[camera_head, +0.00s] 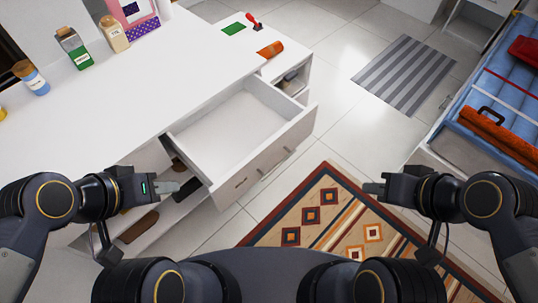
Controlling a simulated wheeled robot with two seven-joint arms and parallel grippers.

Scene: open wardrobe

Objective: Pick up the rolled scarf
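An orange rolled item (270,49), which looks like the rolled scarf, lies at the far right end of the white top, beyond the open drawer. My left gripper (172,187) is at the left, in front of the white unit and near the drawer's front left corner. My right gripper (370,188) is above the floor and patterned rug, at the right. Both grippers are well apart from the orange roll. I see nothing held in either, but their fingers are too small to tell open from shut.
An empty-looking drawer (232,125) sticks out of the white unit (150,82). Bottles (73,48), a green card (233,29) and a red stamp-like item (253,20) stand or lie on top. A patterned rug (325,215) covers the near floor.

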